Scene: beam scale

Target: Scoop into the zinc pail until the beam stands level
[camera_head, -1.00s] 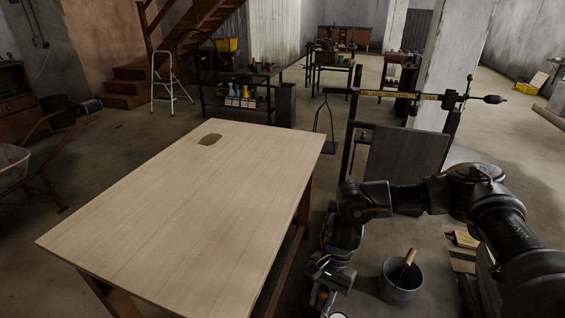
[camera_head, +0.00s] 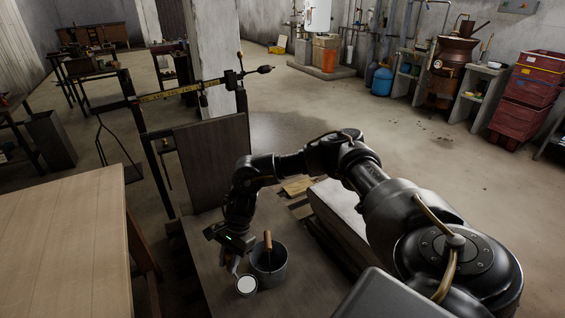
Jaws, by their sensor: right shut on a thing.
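The beam scale (camera_head: 180,93) stands behind my right arm, with a yellow-marked beam and a dark upright board. Its beam rises toward the right in the picture; I cannot tell whether it is level. A grey metal pail (camera_head: 281,273) stands on a dark flat surface, with a wooden handle (camera_head: 268,241) sticking up from it. Its contents are hidden. My right gripper (camera_head: 237,266) points down just left of the pail. It is shut on a small round thing with a white top (camera_head: 247,285), beside the pail's rim. My left gripper is out of view.
A wooden table (camera_head: 70,235) fills the lower left. A hanging frame (camera_head: 112,145) drops from the beam's left end. Red crates (camera_head: 530,95) and a copper vessel (camera_head: 452,68) stand far right.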

